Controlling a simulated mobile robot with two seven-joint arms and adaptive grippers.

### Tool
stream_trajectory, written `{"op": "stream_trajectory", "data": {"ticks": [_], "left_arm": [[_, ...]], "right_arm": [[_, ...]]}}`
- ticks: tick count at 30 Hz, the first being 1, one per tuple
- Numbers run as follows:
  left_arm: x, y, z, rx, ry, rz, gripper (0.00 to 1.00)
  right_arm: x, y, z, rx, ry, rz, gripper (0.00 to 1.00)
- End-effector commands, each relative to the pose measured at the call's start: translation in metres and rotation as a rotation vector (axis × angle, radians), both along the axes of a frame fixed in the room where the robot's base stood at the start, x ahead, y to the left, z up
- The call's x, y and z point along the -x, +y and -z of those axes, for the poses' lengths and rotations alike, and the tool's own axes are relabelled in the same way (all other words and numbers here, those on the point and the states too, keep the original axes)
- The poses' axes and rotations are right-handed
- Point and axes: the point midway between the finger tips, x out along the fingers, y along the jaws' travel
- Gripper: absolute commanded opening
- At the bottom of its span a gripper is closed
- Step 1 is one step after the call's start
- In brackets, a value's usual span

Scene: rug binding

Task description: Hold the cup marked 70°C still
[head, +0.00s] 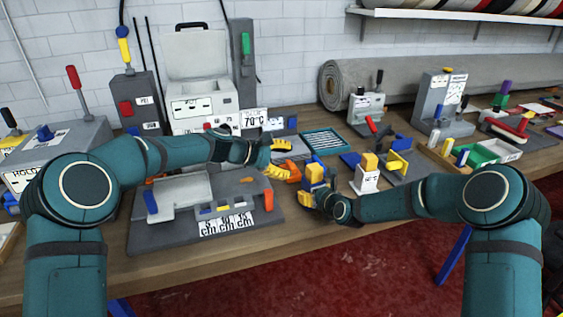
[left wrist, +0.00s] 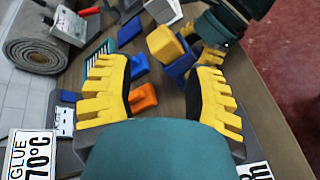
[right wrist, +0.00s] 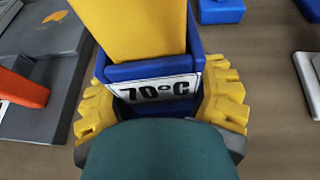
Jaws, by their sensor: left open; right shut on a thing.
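The cup marked 70°C (right wrist: 155,88) is blue with a white label, and a yellow block (right wrist: 130,25) stands up out of it. In the head view the cup (head: 315,186) is near the front of the bench, roughly upright. My right gripper (right wrist: 158,100) is shut on the cup, with a yellow finger on each side of it. Whether the cup's base touches the bench is hidden. My left gripper (head: 280,160) is open and empty, above and left of the cup. In the left wrist view the cup (left wrist: 180,66) shows beyond the open fingers (left wrist: 158,75).
A grey fixture (head: 160,238) with an orange block (head: 269,199) lies left of the cup. A white labelled cup with a yellow block (head: 367,178) stands to the right. A glue machine with a 70°C sign (head: 254,118) is behind. A teal grooved tray (head: 324,142) lies farther back.

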Motion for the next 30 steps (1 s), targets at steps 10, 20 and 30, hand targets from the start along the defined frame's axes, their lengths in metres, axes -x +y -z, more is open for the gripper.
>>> {"op": "stream_trajectory", "data": {"ticks": [10,20,30], "left_arm": [[0.002,0.007,0.001,0.237,0.535,-0.297,0.53],[0.0,0.001,0.004,0.302,0.686,-0.372,0.53],[-0.017,-0.047,0.025,0.301,0.682,-0.37,0.53]], "right_arm": [[0.0,0.0,0.001,0.0,0.001,0.0,0.17],[0.0,0.0,0.001,0.0,0.001,0.0,0.17],[0.0,0.0,0.0,0.0,0.001,0.0,0.17]]}}
